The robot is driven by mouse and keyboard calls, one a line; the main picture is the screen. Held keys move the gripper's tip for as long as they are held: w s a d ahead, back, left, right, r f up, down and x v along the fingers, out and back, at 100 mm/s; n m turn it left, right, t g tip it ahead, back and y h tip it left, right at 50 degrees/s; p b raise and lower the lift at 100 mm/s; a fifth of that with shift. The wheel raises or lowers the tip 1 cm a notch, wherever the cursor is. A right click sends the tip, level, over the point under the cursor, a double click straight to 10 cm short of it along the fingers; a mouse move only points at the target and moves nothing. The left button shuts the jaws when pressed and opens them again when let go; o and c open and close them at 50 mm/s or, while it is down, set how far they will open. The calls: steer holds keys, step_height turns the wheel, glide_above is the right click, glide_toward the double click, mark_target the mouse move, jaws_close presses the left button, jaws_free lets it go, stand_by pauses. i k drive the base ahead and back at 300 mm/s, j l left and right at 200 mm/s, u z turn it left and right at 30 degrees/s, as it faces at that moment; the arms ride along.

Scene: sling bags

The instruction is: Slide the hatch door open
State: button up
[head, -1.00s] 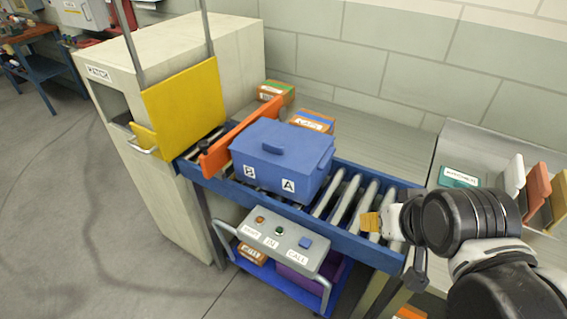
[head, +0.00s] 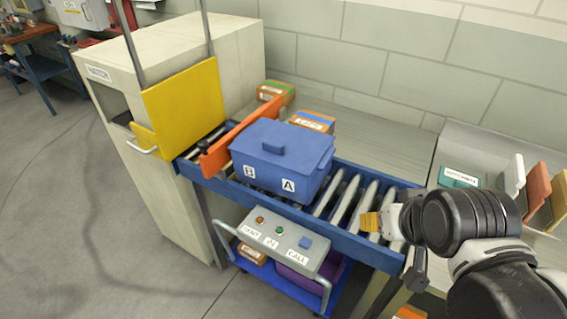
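The yellow hatch door (head: 184,100) stands between two grey upright rails on the front of a pale cabinet (head: 245,70). It covers most of the opening on the conveyor side. My gripper (head: 372,222) is at the right end of the roller conveyor, far from the door. An orange-yellow piece shows at its tip; I cannot tell whether this is a fingertip or something held. The finger gap is not visible.
A blue lidded box (head: 281,158) marked B and A sits on the roller conveyor (head: 345,200). An orange bar (head: 240,134) crosses between box and door. A control panel (head: 275,240) with buttons stands in front. Cartons (head: 312,121) lie behind. Floor at left is clear.

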mark_target(182, 109)
steer(key=u, duration=1.35)
steer(key=i+j, duration=0.15)
steer(key=i, duration=0.75)
